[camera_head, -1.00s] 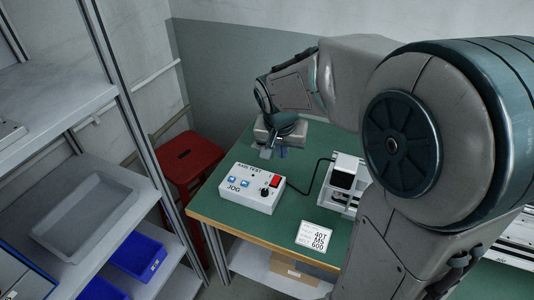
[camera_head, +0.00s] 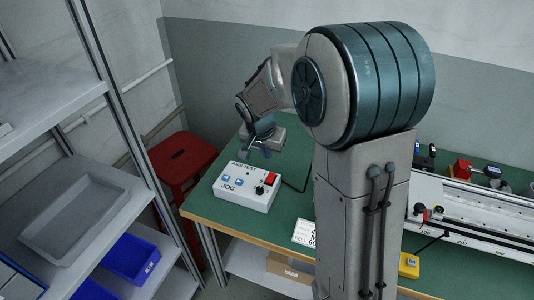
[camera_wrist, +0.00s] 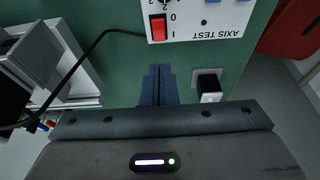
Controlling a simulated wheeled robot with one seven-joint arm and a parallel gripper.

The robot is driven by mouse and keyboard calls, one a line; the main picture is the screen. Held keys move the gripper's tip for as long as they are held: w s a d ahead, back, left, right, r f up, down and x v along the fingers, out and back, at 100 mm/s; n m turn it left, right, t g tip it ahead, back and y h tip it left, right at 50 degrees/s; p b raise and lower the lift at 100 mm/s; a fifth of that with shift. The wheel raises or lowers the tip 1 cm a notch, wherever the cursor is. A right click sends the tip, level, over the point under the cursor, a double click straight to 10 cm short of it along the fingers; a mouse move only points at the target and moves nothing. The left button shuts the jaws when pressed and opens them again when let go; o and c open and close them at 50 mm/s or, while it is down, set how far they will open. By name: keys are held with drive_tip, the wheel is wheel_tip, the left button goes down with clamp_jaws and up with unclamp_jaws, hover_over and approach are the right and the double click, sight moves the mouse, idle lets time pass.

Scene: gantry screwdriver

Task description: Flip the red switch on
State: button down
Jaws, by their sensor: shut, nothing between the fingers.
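The red switch (camera_head: 270,178) sits at the right end of a white control box (camera_head: 236,196) marked AXIS TEST and JOG. In the wrist view the red switch (camera_wrist: 158,27) lies between the marks 0 and I, near the top edge. Its tilt is too small to judge. My gripper (camera_head: 259,150) is behind the box, toward the back of the table, apart from the switch. In the wrist view my gripper (camera_wrist: 158,68) shows its fingers together and empty, pointing toward the switch, with a gap of green table between.
The box also carries a black knob (camera_head: 259,190) and blue buttons (camera_head: 226,181). A black cable (camera_wrist: 97,43) runs from it. A linear gantry (camera_head: 480,205) is at right. A red stool (camera_head: 183,158) and grey shelving (camera_head: 50,95) stand left of the green table (camera_head: 205,205).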

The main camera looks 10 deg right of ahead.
sight(271, 174)
drive_tip(key=x, duration=1.1)
drive_tip(key=shift+f+p, duration=0.15)
drive_tip(key=shift+p, duration=0.2)
